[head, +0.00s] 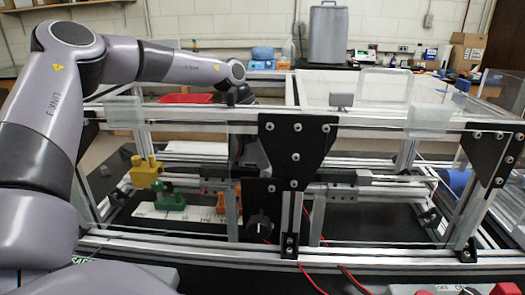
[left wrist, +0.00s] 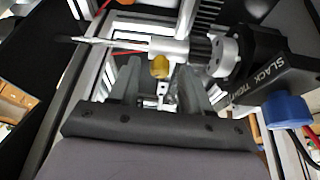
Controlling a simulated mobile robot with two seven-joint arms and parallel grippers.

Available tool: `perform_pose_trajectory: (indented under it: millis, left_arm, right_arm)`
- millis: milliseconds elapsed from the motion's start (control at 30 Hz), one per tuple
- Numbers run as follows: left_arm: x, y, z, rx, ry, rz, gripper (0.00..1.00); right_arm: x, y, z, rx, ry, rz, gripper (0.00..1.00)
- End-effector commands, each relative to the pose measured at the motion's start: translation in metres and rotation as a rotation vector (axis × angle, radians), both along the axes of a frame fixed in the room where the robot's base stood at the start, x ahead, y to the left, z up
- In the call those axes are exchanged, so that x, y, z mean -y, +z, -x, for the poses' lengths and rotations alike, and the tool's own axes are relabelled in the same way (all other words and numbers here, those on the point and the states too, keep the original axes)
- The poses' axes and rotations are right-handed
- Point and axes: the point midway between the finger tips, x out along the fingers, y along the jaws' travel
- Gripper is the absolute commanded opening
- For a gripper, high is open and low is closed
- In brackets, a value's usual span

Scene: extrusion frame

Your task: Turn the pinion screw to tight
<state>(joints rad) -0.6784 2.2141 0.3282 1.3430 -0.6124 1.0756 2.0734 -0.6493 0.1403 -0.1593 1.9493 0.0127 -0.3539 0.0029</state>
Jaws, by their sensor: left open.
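A dark block (left wrist: 265,85) printed SLACK and TIGHT shows at the right in the left wrist view, with a blue knob (left wrist: 288,110) at its lower end. A small brass-yellow knob (left wrist: 160,67) hangs under a pale metal shaft in the middle. I cannot tell for sure which of these is the pinion screw. My left gripper (left wrist: 158,84) is open, its two grey fingers on either side of the brass knob's line, with no clear contact. In the head view my left arm reaches behind the frame's top rail, and its fingers are hidden there. My right gripper is out of view.
The aluminium extrusion frame (head: 375,131) has clear panels and a black plate (head: 296,150) at its middle. Yellow (head: 147,172), green (head: 171,201) and orange (head: 221,203) parts stand low inside. Red cables (head: 314,278) run along the front. A grey canister (head: 328,35) stands behind.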

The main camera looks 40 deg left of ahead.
Motion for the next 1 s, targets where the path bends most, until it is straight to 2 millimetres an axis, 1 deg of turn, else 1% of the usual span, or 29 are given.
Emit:
perform_pose_trajectory:
  millis: [267,300,367,400,433,667,1000]
  left_arm:
    - [0.0005,-0.0014,-0.0006,0.002,-0.001,0.0,0.48]
    - [0.0005,-0.0013,-0.0006,0.002,-0.001,0.0,0.35]
    - [0.0004,-0.0013,-0.0006,0.002,-0.001,0.0,0.16]
    - [0.0004,-0.0013,-0.0005,0.002,-0.001,0.0,0.03]
    - [0.0004,-0.0013,-0.0005,0.001,-0.001,-0.001,0.0]
    - [-0.0004,-0.0015,-0.0008,-0.002,-0.025,-0.002,0.0]
    - [-0.0017,-0.0014,-0.0029,-0.007,-0.225,0.002,0.0]
  right_arm:
    - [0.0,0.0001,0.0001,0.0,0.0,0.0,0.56]
    - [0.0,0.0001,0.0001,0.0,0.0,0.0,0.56]
    - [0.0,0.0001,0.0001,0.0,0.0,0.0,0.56]
    - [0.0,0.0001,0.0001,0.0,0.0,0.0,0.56]
    - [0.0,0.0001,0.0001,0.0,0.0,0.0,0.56]
    - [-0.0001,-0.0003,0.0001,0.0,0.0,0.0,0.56]
    - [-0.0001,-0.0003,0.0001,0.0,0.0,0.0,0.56]
